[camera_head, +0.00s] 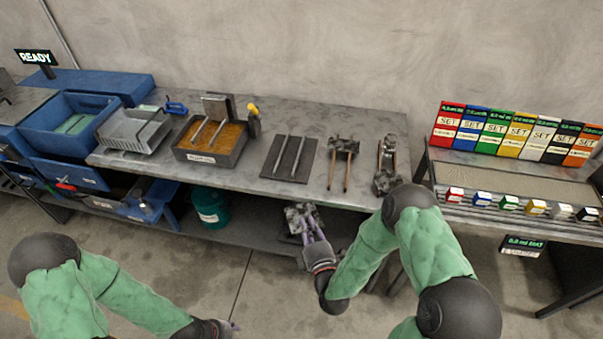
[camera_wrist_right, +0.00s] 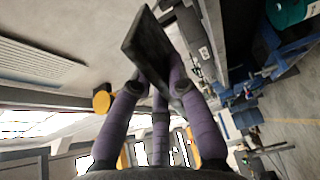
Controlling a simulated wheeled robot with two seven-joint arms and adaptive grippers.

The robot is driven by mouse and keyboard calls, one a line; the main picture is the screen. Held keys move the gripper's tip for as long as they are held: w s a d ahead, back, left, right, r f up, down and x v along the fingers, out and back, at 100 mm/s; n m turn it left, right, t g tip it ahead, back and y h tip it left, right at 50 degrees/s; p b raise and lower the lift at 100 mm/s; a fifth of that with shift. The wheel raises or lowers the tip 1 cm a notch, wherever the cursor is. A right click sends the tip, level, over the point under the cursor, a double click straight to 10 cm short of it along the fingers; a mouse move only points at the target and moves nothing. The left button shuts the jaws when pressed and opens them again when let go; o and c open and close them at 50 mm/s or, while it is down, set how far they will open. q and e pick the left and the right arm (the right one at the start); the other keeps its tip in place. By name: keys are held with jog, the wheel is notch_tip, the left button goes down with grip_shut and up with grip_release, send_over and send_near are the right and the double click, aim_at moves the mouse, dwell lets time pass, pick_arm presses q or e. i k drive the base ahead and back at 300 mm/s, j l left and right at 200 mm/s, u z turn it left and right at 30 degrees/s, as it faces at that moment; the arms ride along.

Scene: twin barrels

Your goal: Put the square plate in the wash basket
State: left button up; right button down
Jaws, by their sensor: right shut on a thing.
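My right gripper (camera_head: 312,232) is in front of the bench's front edge, left of my bent right forearm. Its purple fingers are shut on the square plate (camera_head: 298,214), a mottled grey piece at their tips. In the right wrist view the plate (camera_wrist_right: 150,45) is a dark slab seen at a slant between the fingers (camera_wrist_right: 160,85). A grey wire basket (camera_head: 133,133), which looks like the wash basket, stands on the left end of the bench. My left gripper (camera_head: 226,328) shows only in part at the bottom edge; its jaw opening is unclear.
Between plate and basket, the bench (camera_head: 250,185) holds a brown-filled tray (camera_head: 210,150) with rods and a dark pad (camera_head: 290,158) with two rods. A blue tub (camera_head: 75,118) is left of the basket. A green bucket (camera_head: 210,207) stands below. Metal tools stand at right.

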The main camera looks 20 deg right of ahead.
aim_at(134, 138)
jog(key=i+j+u, duration=0.15)
jog(key=u, duration=0.25)
jog(key=i+j+u, duration=0.1)
jog(key=u, duration=0.25)
jog(key=i+j+u, duration=0.1)
jog(key=i+u, duration=0.35)
jog(key=i, duration=1.15)
